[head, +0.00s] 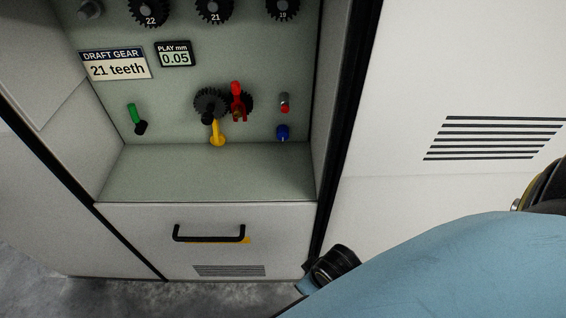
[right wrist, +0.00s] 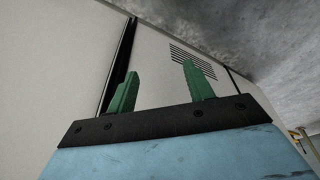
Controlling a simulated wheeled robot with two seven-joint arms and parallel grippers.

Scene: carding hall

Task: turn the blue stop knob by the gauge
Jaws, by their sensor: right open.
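The small blue knob (head: 283,132) sits low on the right of the recessed green panel in the head view, just above the ledge. The gauge, a display reading "PLAY mm 0.05" (head: 175,54), is higher up and to the left of the knob. My right gripper (right wrist: 160,68) shows in the right wrist view with its two green fingers apart and nothing between them. It faces pale panels and a vent, away from the knob. In the head view my right arm covers the lower right and its fingers cannot be made out. My left gripper is not in view.
A red-tipped grey knob (head: 285,102) is just above the blue one. A red lever (head: 237,100), a yellow lever (head: 217,132) and dark gears (head: 210,102) are to the left, with a green lever (head: 134,118) farther left. A drawer handle (head: 209,235) is below the ledge.

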